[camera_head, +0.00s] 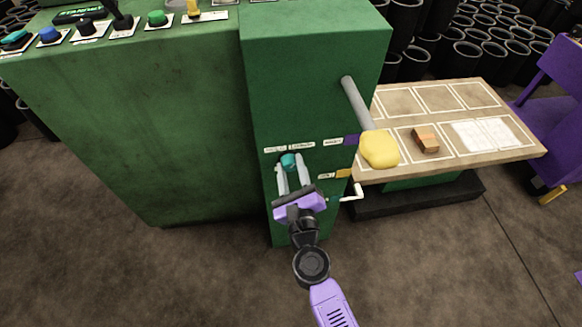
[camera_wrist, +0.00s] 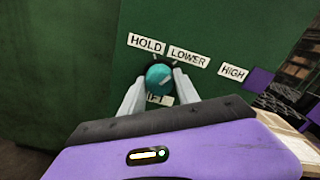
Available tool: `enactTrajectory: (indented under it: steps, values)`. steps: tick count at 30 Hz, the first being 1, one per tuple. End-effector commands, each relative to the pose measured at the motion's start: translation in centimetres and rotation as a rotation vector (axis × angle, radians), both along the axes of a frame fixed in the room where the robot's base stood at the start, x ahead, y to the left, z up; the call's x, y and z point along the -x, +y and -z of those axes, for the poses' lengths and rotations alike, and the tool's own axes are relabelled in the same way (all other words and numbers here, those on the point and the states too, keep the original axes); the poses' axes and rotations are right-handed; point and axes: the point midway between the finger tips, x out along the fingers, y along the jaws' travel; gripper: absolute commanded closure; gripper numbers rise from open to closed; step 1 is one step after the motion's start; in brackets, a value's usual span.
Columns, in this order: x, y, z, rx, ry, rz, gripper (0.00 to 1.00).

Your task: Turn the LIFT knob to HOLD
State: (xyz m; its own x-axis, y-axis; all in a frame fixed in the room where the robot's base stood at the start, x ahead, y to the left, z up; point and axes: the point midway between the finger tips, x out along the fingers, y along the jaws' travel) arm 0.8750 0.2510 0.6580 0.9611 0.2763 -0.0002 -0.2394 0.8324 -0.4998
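The LIFT knob (camera_wrist: 158,77) is a round teal knob on the green panel. Its pale mark seems to point up and right, towards the LOWER label (camera_wrist: 188,57). The HOLD label (camera_wrist: 146,44) is above and to the left of the knob. A label under the knob is partly hidden. My gripper (camera_wrist: 157,84) is at the panel with its two pale fingers apart, one on each side of the knob. Small gaps seem to show beside it, and contact is not clear. The knob also shows between the fingers in the head view (camera_head: 288,160).
A HIGH label (camera_wrist: 233,72) and a purple patch are to the right. A grey lever with a yellow knob (camera_head: 379,149) sticks out right of my gripper. A wooden table (camera_head: 455,164) with a small block stands beyond.

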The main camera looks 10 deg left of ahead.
Motion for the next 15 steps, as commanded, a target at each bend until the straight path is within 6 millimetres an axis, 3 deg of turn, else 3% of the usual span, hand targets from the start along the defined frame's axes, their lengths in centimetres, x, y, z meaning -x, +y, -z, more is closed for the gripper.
enactTrajectory:
  steps: [1, 4, 5, 15]
  values:
    - [0.01, 0.01, 0.0, 0.0, 0.0, 0.0, 0.78]
    - [0.02, 0.0, 0.0, 0.0, 0.0, 0.0, 0.98]
    - [0.02, -0.01, 0.0, 0.0, 0.0, 0.0, 1.0]
    - [-0.02, -0.09, -0.08, 0.053, -0.015, 0.001, 1.0]
